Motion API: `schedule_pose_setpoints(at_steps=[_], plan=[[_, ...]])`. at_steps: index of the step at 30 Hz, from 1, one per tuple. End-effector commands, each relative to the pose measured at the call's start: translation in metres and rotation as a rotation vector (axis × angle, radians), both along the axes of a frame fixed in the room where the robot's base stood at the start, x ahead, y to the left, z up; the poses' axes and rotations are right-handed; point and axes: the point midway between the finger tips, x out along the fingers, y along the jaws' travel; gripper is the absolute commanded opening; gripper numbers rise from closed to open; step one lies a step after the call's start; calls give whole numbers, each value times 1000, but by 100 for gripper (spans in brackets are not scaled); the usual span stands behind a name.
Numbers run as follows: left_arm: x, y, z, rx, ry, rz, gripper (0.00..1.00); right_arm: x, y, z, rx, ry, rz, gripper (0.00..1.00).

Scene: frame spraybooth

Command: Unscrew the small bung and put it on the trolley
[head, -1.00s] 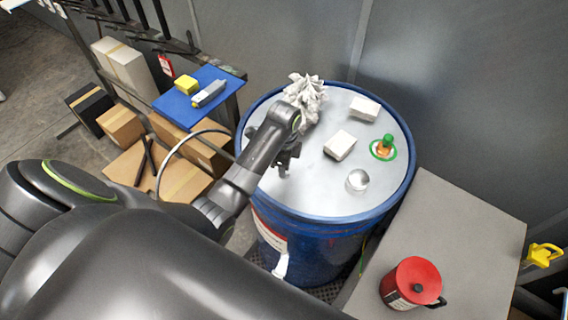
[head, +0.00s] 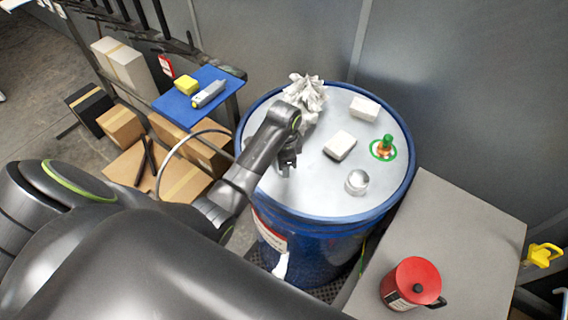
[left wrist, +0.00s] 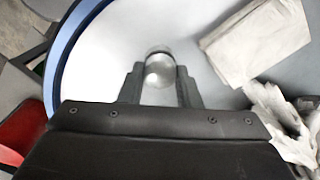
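A round silver cap (head: 357,182), which looks like the small bung, sits on the front right of the blue drum's pale lid (head: 310,200). A brass fitting with a green top (head: 384,147) stands in a green ring farther back. My left gripper (head: 288,168) is over the left part of the lid, left of the silver cap and apart from it. My right gripper is out of view.
Two white blocks (head: 340,145) and a crumpled rag (head: 306,92) lie on the lid. A grey-topped surface (head: 450,230), perhaps the trolley, stands right, with a red can (head: 413,282) at its front and free room behind. A small blue-topped stand (head: 190,108) is at left.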

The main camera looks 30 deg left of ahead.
Motion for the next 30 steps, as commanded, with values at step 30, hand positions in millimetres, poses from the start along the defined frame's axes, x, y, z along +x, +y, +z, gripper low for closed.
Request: schedule_pose_setpoints(at_steps=[30], plan=[[-1, 0, 0, 0, 0, -503, 40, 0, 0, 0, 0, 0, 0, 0]])
